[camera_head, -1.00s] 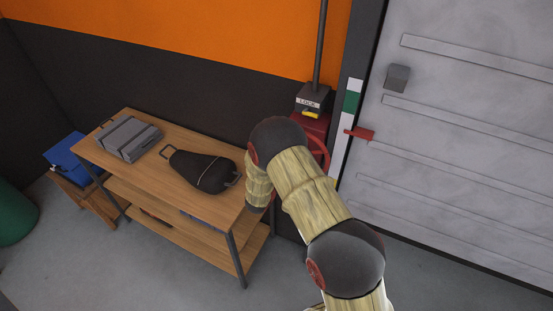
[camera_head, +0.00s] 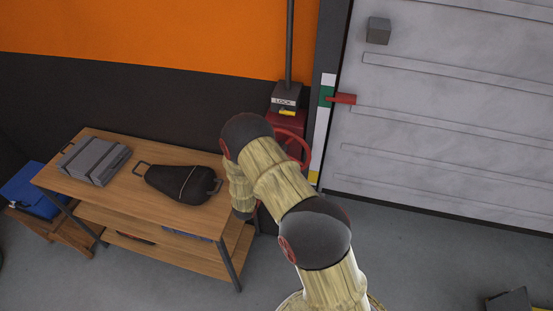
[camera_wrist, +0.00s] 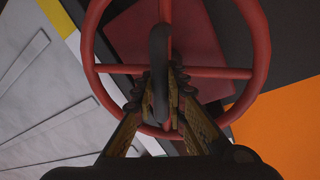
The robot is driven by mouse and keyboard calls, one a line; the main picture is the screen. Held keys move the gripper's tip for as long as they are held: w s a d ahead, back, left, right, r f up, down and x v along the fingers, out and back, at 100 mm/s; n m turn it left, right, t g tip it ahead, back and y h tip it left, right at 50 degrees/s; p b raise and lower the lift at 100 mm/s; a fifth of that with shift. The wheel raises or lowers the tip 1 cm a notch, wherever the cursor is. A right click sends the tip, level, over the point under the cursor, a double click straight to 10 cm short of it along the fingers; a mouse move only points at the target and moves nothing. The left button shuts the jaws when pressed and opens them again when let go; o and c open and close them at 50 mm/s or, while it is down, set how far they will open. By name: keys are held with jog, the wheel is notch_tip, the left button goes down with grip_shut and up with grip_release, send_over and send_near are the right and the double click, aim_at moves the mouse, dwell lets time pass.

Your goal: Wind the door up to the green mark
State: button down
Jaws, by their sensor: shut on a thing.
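The grey door (camera_head: 440,130) carries a red pointer (camera_head: 343,99). The pointer's tip is level with the green mark (camera_head: 326,96) on the white strip beside the door. A red handwheel (camera_head: 307,152) stands left of the strip, partly hidden by my arm. The wrist view shows the wheel's rim and spokes (camera_wrist: 218,72) close up. My gripper (camera_wrist: 160,100) is shut on the wheel's dark handle (camera_wrist: 158,50). In the head view my gripper is hidden behind my arm.
A box marked LOCK (camera_head: 286,95) with a yellow tab sits above the wheel. A wooden bench (camera_head: 128,165) at left holds a grey case (camera_head: 94,160) and a black bag (camera_head: 180,184). A blue box (camera_head: 35,190) is farther left.

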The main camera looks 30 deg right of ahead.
jog(key=shift+s+f, duration=0.1)
jog(key=shift+f, duration=0.15)
jog(key=c, duration=2.1)
grip_release()
jog(key=shift+a, duration=0.1)
jog(key=shift+c, duration=0.2)
jog(key=o, duration=0.3)
jog(key=shift+r, duration=0.1)
jog(key=v, duration=1.2)
